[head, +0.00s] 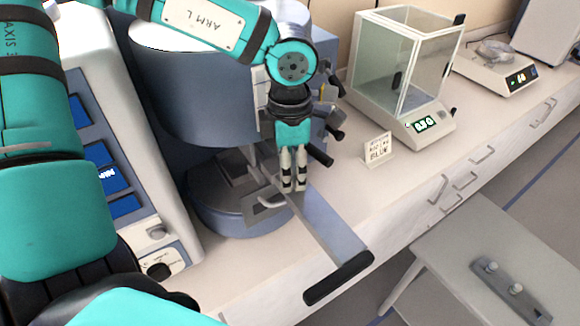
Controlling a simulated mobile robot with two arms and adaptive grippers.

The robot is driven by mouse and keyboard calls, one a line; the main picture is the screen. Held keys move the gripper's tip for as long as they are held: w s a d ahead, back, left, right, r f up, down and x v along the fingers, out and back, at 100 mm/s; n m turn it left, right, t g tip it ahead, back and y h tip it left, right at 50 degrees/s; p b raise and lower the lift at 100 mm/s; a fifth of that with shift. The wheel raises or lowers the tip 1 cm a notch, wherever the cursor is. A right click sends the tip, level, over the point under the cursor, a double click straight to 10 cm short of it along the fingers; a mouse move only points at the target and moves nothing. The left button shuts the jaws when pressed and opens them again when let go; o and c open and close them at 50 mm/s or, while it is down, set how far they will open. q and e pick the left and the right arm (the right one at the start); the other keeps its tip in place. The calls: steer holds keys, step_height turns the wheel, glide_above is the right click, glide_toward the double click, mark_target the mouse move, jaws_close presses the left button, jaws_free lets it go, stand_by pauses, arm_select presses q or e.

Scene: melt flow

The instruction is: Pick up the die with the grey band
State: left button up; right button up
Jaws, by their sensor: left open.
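My left gripper (294,184) points down in front of the round blue-grey machine, its two fingers parallel with a narrow gap. Nothing shows between them. It is beside or over a flat metal bar (322,222) with a black handle. At the lower right a dark grey holder (508,292) lies on a side table, with small pale pieces on it: one (491,266) near its upper end and one (516,288) near its middle. They are too small to show a grey band, so I cannot tell which die is which. My right gripper is not in view.
The round machine (205,85) stands behind the gripper, with black knobs at its right. A glass-walled balance (418,128), a small sign (379,148) and a flat scale (495,70) stand on the pale bench. The side table (450,252) is largely clear.

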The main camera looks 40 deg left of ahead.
arm_select(q)
jaws_close()
stand_by(0.3)
steer(key=shift+r, duration=0.15)
